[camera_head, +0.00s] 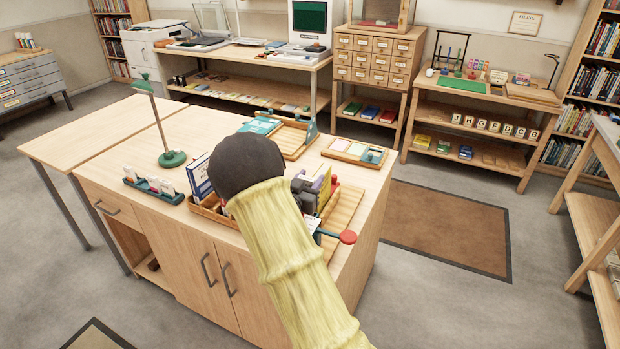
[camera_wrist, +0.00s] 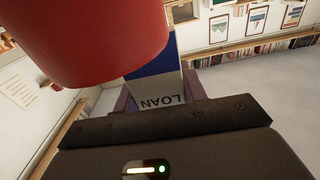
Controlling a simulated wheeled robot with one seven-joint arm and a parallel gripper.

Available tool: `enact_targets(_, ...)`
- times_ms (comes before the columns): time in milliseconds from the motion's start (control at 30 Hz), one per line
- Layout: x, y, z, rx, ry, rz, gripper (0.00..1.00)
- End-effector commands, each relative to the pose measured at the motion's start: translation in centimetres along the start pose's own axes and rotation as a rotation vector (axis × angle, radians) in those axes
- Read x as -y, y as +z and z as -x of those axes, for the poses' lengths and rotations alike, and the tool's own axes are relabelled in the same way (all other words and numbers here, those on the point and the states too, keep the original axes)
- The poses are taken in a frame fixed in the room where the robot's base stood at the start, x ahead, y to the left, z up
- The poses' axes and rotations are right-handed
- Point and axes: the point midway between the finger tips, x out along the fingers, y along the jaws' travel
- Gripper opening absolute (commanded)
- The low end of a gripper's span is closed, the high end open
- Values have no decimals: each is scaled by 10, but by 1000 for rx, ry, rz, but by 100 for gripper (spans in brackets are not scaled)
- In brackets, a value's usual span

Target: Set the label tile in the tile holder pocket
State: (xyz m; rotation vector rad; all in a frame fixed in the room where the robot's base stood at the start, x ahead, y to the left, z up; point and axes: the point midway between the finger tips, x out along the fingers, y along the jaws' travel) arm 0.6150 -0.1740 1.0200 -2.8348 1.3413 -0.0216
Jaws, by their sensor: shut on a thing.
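My gripper (camera_head: 318,186) is over the right part of the desk, with purple fingers around a piece. In the wrist view, a pale piece lettered LOAN (camera_wrist: 162,102), blue at its far part, sits between the gripper's fingers (camera_wrist: 160,95); it looks like the label tile. The lettering is upside down. A large red round body hides part of the wrist view. Which piece is the tile holder is unclear: a shallow wooden tray (camera_head: 328,149) with coloured panels lies behind the gripper, and a slatted wooden piece (camera_head: 346,207) lies beside it. No pocket is clearly visible.
A red disc (camera_head: 348,237) on a blue rod sticks out at the desk's right edge. A green lamp (camera_head: 172,158), a small teal rack (camera_head: 150,190), upright books (camera_head: 199,178) and a wooden frame (camera_head: 297,142) stand around. The desk's left part (camera_head: 90,136) is clear.

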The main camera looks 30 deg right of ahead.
Motion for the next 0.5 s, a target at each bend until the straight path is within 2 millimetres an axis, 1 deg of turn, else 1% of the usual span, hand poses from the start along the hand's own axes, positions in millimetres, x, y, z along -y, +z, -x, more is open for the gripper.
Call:
enact_targets(33,-3,8,1,19,4,19,18)
enact_targets(500,-1,-22,0,8,2,10,18)
